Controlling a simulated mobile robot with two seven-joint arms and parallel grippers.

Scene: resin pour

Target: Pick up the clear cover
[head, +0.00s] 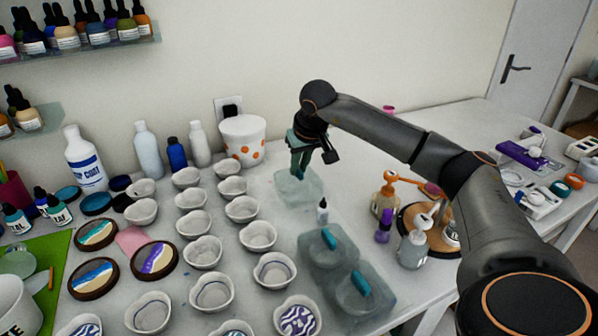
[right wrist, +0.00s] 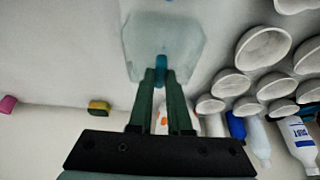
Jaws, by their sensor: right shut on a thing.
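My right gripper (head: 300,170) points down at the back of the white table, right of the bowls. It is shut on the blue handle (right wrist: 160,64) of a clear cover (head: 297,190). The cover is a pale, see-through piece with cut corners; it also shows in the right wrist view (right wrist: 158,38), beyond the fingertips. It is at or close above the table top; I cannot tell if it touches. Two more clear covers with blue handles (head: 330,239) (head: 361,284) stand at the front, over bowls. My left gripper is not in view.
Rows of white bowls (head: 203,252) stand left of the covers. A white pot with orange spots (head: 243,140) is behind, near the wall. A small dropper bottle (head: 322,211) stands close in front of the held cover. A round wooden stand (head: 425,230) is at the right.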

